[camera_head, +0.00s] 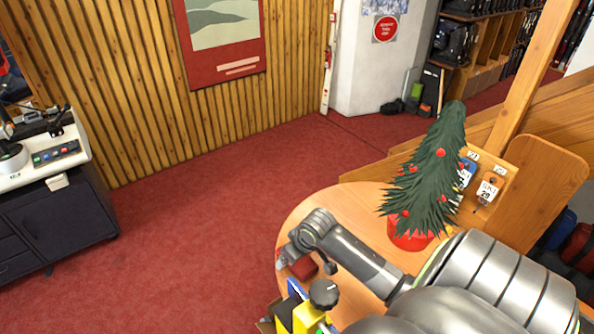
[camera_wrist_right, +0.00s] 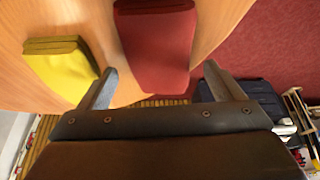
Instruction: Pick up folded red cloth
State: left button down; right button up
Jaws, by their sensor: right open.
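The folded red cloth (camera_wrist_right: 155,45) lies on the round wooden table, between and beyond my right fingertips in the right wrist view. It also shows partly in the head view (camera_head: 304,268), beneath my right wrist. My right gripper (camera_wrist_right: 160,70) is open and empty, with one finger on each side of the cloth's near end; I cannot tell whether they touch it. A folded yellow cloth (camera_wrist_right: 58,66) lies to the left of the red one, close to the left finger. My left gripper is in neither view.
The round wooden table (camera_head: 345,204) also bears a small Christmas tree (camera_head: 430,175) in a red pot (camera_head: 408,234). A yellow and black item with a dark knob (camera_head: 323,293) stands at the table's front. A dark cabinet (camera_head: 55,225) stands left; red carpet between is clear.

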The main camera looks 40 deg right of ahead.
jog(key=shift+w+f, duration=0.2)
jog(key=shift+f, duration=0.2)
jog(key=shift+f, duration=0.15)
jog(key=c, duration=1.1)
jog(key=shift+o, duration=0.2)
notch_tip(320, 180, up, 10)
jog(key=b, duration=0.2)
jog(key=shift+r, duration=0.2)
